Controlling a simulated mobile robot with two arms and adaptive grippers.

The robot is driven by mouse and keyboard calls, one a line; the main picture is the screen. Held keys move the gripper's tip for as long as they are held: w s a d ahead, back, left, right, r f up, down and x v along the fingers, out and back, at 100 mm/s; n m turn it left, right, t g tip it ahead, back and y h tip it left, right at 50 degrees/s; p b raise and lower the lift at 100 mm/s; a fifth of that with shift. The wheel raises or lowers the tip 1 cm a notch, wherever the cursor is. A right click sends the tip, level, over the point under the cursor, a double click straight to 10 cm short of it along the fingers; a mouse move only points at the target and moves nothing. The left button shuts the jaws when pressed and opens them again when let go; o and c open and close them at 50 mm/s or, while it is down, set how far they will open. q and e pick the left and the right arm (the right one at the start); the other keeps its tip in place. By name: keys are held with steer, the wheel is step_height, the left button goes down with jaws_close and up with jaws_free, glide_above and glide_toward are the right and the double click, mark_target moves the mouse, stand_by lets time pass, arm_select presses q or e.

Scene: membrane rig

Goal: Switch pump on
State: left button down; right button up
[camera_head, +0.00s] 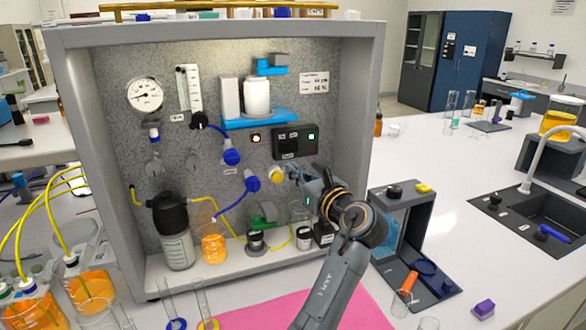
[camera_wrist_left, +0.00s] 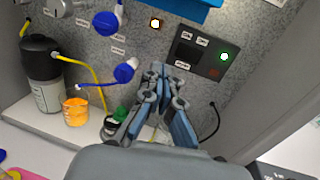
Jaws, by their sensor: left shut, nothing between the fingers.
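A black control box (camera_head: 295,142) is fixed to the rig's grey speckled back panel, with a lit green indicator (camera_head: 311,137) on its right. It also shows in the left wrist view (camera_wrist_left: 190,53), with a small reddish spot below its green light (camera_wrist_left: 224,57). Its labels are too small to read. My left gripper (camera_head: 300,172) is shut and empty, just below the box in the head view. In the left wrist view its fingers (camera_wrist_left: 167,75) point at the panel, below and left of the box. Contact cannot be told. My right gripper is not in view.
A small lit white light (camera_head: 256,138) sits left of the box. Blue valves (camera_head: 232,157) and tubing are left of my gripper. A dark bottle (camera_head: 174,230), an orange beaker (camera_head: 214,246) and a green-topped device (camera_head: 263,222) stand below. The rig's right wall (camera_head: 355,100) bounds the space.

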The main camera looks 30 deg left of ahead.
arm_select(q)
steer(key=shift+s+d+r, duration=0.1)
steer(key=shift+s+d, duration=0.8)
steer(key=shift+s, duration=0.3)
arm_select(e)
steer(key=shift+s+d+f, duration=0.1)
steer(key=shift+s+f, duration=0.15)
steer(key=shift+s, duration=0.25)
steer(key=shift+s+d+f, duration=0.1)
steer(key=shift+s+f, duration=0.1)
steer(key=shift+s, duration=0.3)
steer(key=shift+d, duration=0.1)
